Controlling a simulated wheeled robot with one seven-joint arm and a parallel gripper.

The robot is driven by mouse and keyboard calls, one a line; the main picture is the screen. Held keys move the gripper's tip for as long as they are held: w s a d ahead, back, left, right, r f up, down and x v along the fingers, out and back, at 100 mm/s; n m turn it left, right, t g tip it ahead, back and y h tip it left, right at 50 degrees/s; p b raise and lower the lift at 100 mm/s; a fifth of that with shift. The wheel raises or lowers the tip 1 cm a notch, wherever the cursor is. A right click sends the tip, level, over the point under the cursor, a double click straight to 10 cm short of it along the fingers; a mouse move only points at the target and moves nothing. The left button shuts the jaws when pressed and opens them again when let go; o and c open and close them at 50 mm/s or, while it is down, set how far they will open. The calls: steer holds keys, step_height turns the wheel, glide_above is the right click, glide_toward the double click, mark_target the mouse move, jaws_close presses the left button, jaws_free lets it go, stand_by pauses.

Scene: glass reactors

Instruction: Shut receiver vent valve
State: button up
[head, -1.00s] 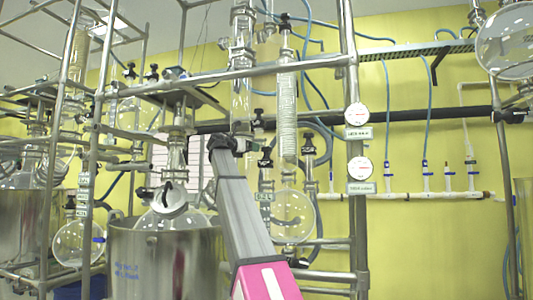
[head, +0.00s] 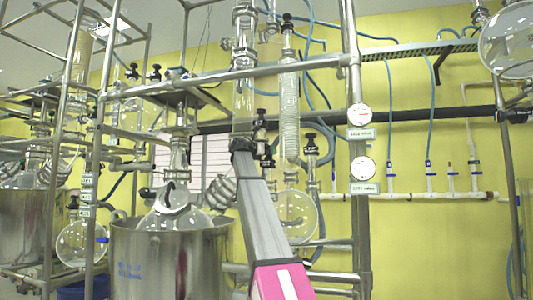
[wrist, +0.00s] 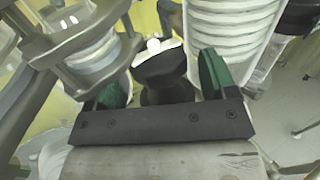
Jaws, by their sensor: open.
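In the wrist view, my gripper (wrist: 162,84) is open, with one green-padded finger on each side. A black valve knob (wrist: 158,66) with a white tip shows between the fingers, just beyond the dark palm bar; I cannot tell whether a finger touches it. Its lower part is hidden. In the head view, my arm reaches up to the glassware and hides the fingers. The round glass receiver flask (head: 297,214) hangs just right of the arm. Black valve knobs (head: 267,162) show above it; I cannot tell which one is between the fingers.
A coiled glass condenser (head: 289,105) stands above the receiver, close to my right finger in the wrist view (wrist: 232,30). Metal frame tubes (head: 352,110) and two gauges (head: 360,115) are to the right. A steel vessel (head: 150,265) stands at the left.

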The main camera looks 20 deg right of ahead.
steer(key=c, duration=0.9)
steer(key=shift+w+a+r+m+g+h, duration=0.15)
steer(key=shift+m+g+h, duration=0.15)
steer(key=shift+m+g, duration=0.3)
steer(key=shift+g, duration=0.6)
steer(key=o, duration=0.9)
steer(key=v, duration=1)
steer(key=shift+s+a+f, duration=0.25)
steer(key=shift+a+f, duration=0.05)
steer(key=shift+a, duration=0.05)
